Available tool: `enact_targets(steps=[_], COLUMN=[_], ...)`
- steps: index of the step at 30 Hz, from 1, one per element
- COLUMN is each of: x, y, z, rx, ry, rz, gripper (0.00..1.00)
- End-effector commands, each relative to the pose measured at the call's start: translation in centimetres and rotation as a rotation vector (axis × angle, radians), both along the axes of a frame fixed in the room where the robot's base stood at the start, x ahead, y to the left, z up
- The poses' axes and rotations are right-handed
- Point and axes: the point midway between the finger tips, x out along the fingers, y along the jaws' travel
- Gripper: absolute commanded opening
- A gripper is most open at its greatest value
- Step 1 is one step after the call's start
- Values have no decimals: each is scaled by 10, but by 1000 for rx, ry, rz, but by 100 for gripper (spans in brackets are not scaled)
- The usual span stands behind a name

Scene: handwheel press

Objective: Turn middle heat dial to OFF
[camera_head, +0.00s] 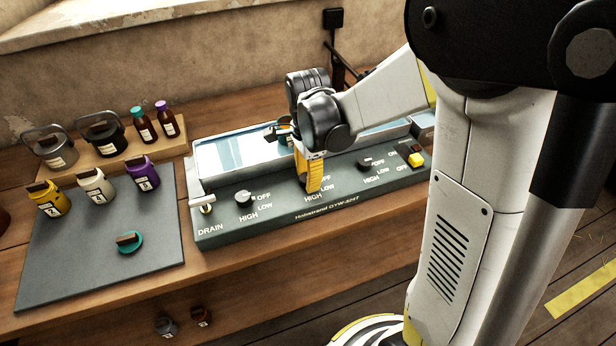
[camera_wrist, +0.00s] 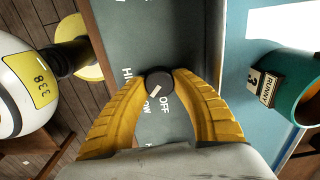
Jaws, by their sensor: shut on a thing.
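The middle heat dial (camera_wrist: 159,80) is a round black knob with a short pale pointer mark, on the dark green front panel (camera_head: 222,226). In the wrist view the mark points down and left, toward the LOW label, with the OFF label beside it to the right. My gripper (camera_wrist: 158,78) has its two yellow fingers closed around the dial, one on each side. In the head view my gripper (camera_head: 313,188) reaches down to the panel and hides this dial. The HIGH and LOW labels show just below and beside the fingers.
A left dial (camera_head: 243,198) and a right dial (camera_head: 365,163) flank it. A teal jar (camera_wrist: 299,92) stands behind the panel. Several jars stand on the left.

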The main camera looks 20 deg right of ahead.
Motion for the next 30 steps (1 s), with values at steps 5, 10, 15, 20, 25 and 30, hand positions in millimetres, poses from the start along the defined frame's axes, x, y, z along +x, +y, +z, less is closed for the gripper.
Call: enact_targets(steps=[5, 10, 15, 20, 25, 30], x=[0, 0, 0, 1, 1, 1], y=[0, 0, 0, 0, 1, 1], z=[0, 0, 0, 0, 0, 0], rx=[0, 0, 0, 0, 0, -1], ry=[1, 1, 1, 1, 1, 1], rz=[90, 225, 373, 503, 616, 698], gripper=[1, 1, 1, 1, 1, 1])
